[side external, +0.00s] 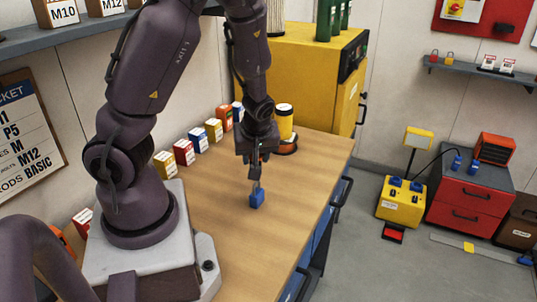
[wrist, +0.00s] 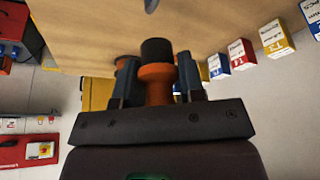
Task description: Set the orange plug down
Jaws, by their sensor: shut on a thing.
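In the wrist view my gripper (wrist: 156,75) is shut on the orange plug (wrist: 157,85), which sits between its two fingers. The plug has an orange body and a thick black end (wrist: 156,50) that points away from the palm. In the side external view my gripper (side external: 256,160) points down over the wooden bench (side external: 225,220). I cannot make out the orange plug clearly there. I cannot tell the gap between the plug and the bench top.
A blue block with a grey loop (side external: 257,201) shows just below my gripper. A row of small labelled boxes (side external: 184,152) stands along the back. A yellow can with a black top (side external: 285,120) stands behind my gripper. The bench front is clear.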

